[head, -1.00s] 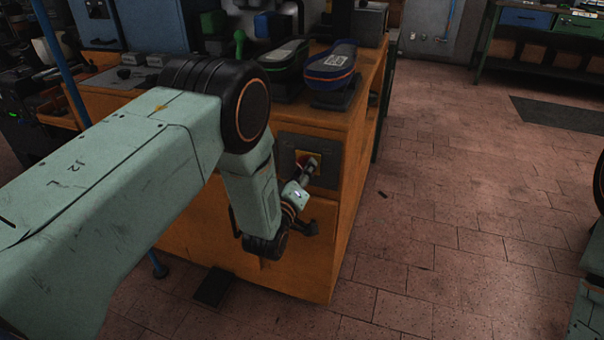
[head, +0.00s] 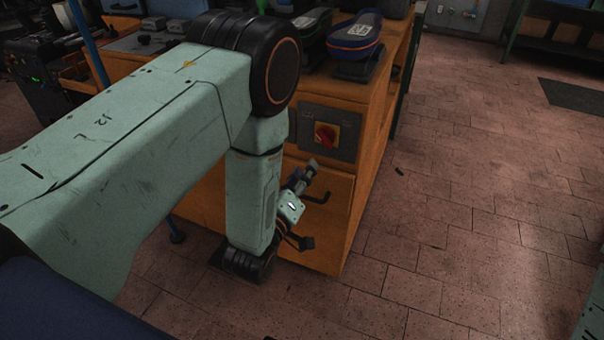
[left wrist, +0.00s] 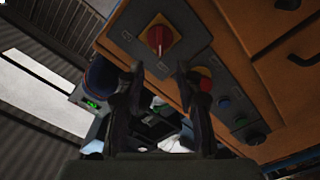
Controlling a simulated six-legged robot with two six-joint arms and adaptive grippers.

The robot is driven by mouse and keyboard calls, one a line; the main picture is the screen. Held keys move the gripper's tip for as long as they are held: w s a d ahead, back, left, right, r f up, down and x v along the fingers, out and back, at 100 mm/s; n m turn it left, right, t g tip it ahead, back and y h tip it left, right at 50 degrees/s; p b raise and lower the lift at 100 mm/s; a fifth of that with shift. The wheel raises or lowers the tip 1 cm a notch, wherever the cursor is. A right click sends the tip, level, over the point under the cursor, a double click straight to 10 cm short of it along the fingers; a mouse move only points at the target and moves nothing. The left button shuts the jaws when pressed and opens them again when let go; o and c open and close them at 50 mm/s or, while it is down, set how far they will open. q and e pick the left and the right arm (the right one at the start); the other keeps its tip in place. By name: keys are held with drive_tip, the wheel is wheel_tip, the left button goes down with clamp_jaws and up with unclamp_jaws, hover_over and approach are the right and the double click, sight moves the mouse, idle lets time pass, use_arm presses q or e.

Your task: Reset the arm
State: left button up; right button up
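My left gripper (head: 304,178) is in front of the orange cabinet (head: 338,262), just below the red rotary switch (head: 326,135) and apart from it. The switch sits on a yellow plate on a dark grey panel. In the left wrist view the red switch (left wrist: 158,38) is beyond the fingertips, and the two fingers (left wrist: 160,72) stand apart with nothing between them. My left arm reaches in from the left with its forearm hanging down. My right gripper is not in view.
Two shoes, one blue with orange trim (head: 355,40), rest on stands on top of the cabinet. Black drawer handles stick out near my left gripper. In the left wrist view a second panel holds a red button (left wrist: 203,80) and several others.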

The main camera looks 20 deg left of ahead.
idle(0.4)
use_arm(q)
drive_tip(key=s+a+f+m+g, duration=0.2)
drive_tip(key=s+f+m+g, duration=0.4)
drive_tip(key=s+f+g, duration=0.5)
drive_tip(key=s+f+m+g, duration=0.1)
drive_tip(key=s+f+g, duration=0.2)
drive_tip(key=s, duration=0.9)
drive_tip(key=s+a+f+m+g, duration=0.1)
drive_tip(key=s+f+g, duration=0.2)
drive_tip(key=s, duration=0.9)
drive_tip(key=shift+a+g+y+p, duration=0.2)
drive_tip(key=shift+g+y+p, duration=0.1)
drive_tip(key=shift+g, duration=0.2)
drive_tip(key=shift+s+a, duration=0.1)
drive_tip(key=shift+s, duration=0.05)
